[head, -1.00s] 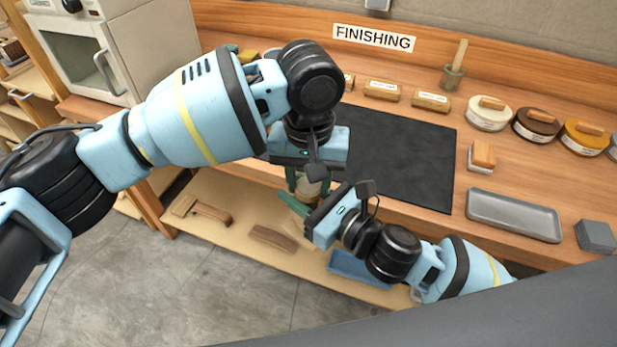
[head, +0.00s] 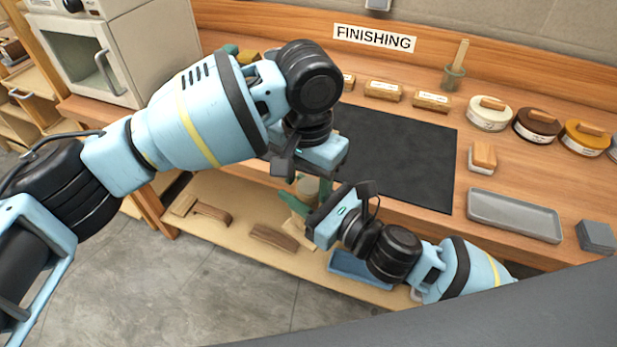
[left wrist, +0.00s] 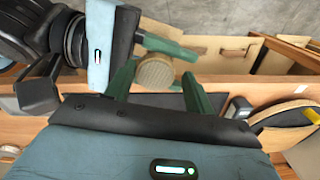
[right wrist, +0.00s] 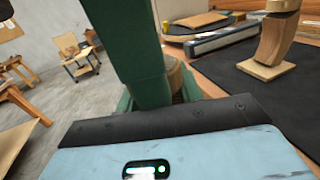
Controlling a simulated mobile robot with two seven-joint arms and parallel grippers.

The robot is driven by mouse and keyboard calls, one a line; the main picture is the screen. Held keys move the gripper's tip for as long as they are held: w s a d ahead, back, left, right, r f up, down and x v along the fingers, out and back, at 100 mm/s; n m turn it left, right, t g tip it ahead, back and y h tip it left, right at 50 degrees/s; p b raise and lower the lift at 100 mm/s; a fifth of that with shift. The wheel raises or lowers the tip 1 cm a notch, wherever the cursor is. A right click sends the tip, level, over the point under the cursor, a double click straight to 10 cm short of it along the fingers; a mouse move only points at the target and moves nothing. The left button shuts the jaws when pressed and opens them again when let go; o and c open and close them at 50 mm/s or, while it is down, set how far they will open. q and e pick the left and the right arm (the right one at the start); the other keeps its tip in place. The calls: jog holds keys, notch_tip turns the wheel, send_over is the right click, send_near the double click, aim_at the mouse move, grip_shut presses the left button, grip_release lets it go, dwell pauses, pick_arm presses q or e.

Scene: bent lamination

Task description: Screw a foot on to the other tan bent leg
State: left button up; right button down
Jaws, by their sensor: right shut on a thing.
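A round tan foot (left wrist: 155,72) shows between the two green fingers of my left gripper (left wrist: 160,85) in the left wrist view. Narrow gaps remain beside it, so the left gripper is open around it. In the head view the foot (head: 307,187) is under my left gripper (head: 308,180). My right gripper (head: 293,208) points left, just below, and is shut on a tan piece (right wrist: 175,75), apparently the bent leg, mostly hidden by the green fingers. Whether foot and leg touch is hidden. Another tan bent piece (right wrist: 272,42) stands upright on a square base in the right wrist view.
The black mat (head: 405,160) lies on the bench behind my grippers. A grey tray (head: 515,215), tins (head: 489,114) and blocks are to the right. The lower shelf (head: 235,245) holds brown bent pieces (head: 273,238) and a blue bin (head: 360,268).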

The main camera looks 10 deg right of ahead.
pick_arm(q)
jog(key=shift+s+d+r, duration=0.15)
jog(key=shift+s+d, duration=0.2)
jog(key=shift+d, duration=0.05)
jog(key=shift+w+a+r, duration=0.1)
jog(key=shift+a+r, duration=0.05)
jog(key=shift+r, duration=2.05)
jog(key=shift+c, duration=0.4)
jog(key=shift+w, duration=0.1)
jog(key=n, duration=0.2)
jog(key=r+n, duration=0.1)
jog(key=n, duration=0.2)
jog(key=shift+a+r, duration=0.1)
jog(key=shift+r, duration=0.1)
jog(key=n, duration=0.2)
jog(key=r+n, duration=0.1)
jog(key=n, duration=0.1)
jog(key=r+n, duration=0.1)
jog(key=n, duration=0.1)
jog(key=shift+n, duration=0.4)
jog(key=shift+f, duration=4.05)
